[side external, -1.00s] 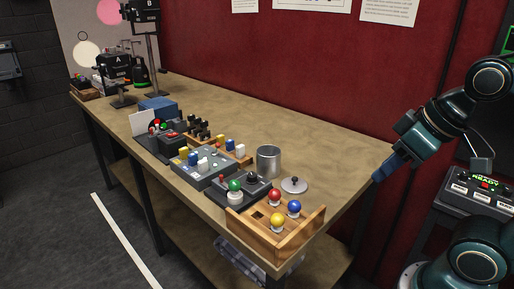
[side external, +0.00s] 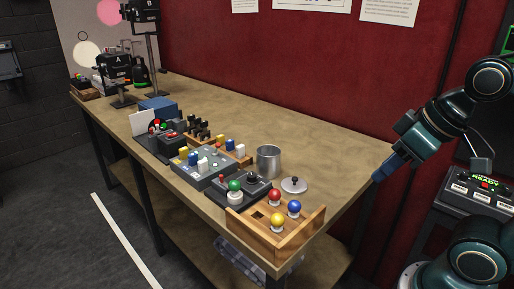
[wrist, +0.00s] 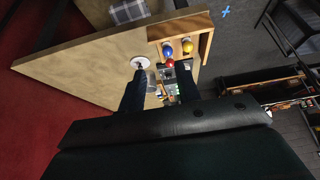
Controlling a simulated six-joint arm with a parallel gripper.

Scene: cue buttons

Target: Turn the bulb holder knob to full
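The bulb holder (side external: 262,193) is a dark grey box near the front end of the table in the side external view. A green bulb (side external: 235,185) sits in its white socket. A dark round knob (side external: 252,177) is on its rear part; its pointer setting is too small to read. My gripper (side external: 383,172) hangs off the table's right end, well apart from the holder. In the wrist view my gripper (wrist: 160,95) is open, with its two dark fingers apart and nothing between them held. The knob cannot be made out clearly there.
A wooden tray (side external: 310,231) with red, blue and yellow bulbs stands in front of the holder. A metal cup (side external: 268,161) and a round lid (side external: 294,185) are beside it. A grey switch box (side external: 214,176) stands behind. The table's right side is clear.

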